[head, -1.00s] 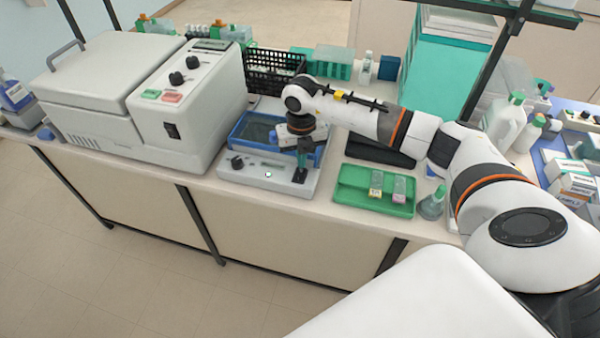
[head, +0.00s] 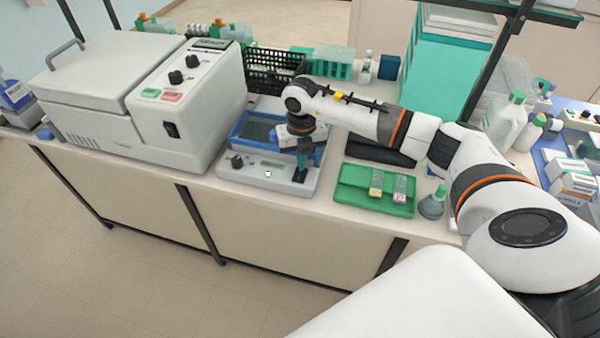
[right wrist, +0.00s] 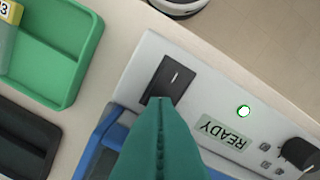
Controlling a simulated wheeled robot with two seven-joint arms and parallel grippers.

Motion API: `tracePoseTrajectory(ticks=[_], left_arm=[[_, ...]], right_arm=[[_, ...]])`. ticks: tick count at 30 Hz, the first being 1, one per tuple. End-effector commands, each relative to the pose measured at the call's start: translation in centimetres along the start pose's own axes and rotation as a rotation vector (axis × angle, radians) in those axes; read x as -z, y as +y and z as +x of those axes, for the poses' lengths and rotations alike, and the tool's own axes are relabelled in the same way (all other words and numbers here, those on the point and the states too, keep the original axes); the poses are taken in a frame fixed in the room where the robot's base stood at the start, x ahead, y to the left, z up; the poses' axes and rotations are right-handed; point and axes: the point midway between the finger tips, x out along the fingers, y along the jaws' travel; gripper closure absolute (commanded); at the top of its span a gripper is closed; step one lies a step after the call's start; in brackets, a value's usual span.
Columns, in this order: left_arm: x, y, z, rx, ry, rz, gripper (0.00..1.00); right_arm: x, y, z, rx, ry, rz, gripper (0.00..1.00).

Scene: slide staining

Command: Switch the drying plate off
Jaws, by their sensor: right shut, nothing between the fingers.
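The drying plate (head: 232,173) is a white unit with a blue-rimmed tray at the back of its top, near the bench's front edge. Its black rocker switch (head: 300,175) is at the right end of its front panel. It also shows in the right wrist view (right wrist: 172,76), with a white mark on it. My right gripper (head: 303,163) is shut and empty, pointing down at the switch. Its teal tips (right wrist: 160,101) overlap the switch's edge; contact cannot be told. My left gripper is out of view.
A large white machine (head: 90,70) stands left of the plate. A green tray (head: 350,198) with small labelled items lies to the right, beside a flask (head: 432,204). A black wire basket (head: 272,72) stands behind. Bottles and boxes crowd the far right.

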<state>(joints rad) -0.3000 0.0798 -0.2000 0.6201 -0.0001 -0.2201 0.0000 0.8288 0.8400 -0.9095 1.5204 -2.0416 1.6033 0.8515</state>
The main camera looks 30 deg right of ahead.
Motion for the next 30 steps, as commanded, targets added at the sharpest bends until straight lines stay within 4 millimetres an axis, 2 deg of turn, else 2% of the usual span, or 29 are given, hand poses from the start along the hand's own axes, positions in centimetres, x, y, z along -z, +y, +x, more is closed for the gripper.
tracePoseTrajectory(ticks=[24,30], left_arm=[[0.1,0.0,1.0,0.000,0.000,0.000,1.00],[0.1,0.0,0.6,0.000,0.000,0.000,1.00]], right_arm=[[0.0,0.0,1.3,0.000,-0.001,0.000,1.00],[0.0,0.0,0.9,0.000,-0.001,-0.001,1.00]])
